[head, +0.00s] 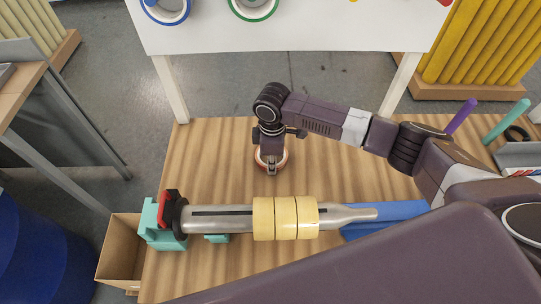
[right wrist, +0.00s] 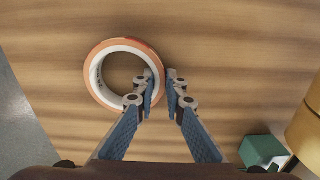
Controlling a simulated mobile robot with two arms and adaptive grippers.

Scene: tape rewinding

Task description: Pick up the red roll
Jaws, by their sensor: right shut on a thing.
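The red roll (right wrist: 104,47), an orange-red ring with a white core, lies flat on the wooden table. In the head view the roll (head: 258,161) is partly hidden under my right gripper (head: 271,168). In the right wrist view my right gripper (right wrist: 163,86) is shut on the right side of the ring's wall, with one finger inside the ring and the other outside. The roll looks to be at table level. My left gripper is not in view.
A grey spindle (head: 223,219) with several yellow rolls (head: 285,218) lies in front of the roll, on teal supports (head: 163,225). A cardboard box (head: 120,260) stands at the left edge. A white table (head: 300,32) with blue and green rolls is behind. Bare wood (head: 215,150) lies left of my gripper.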

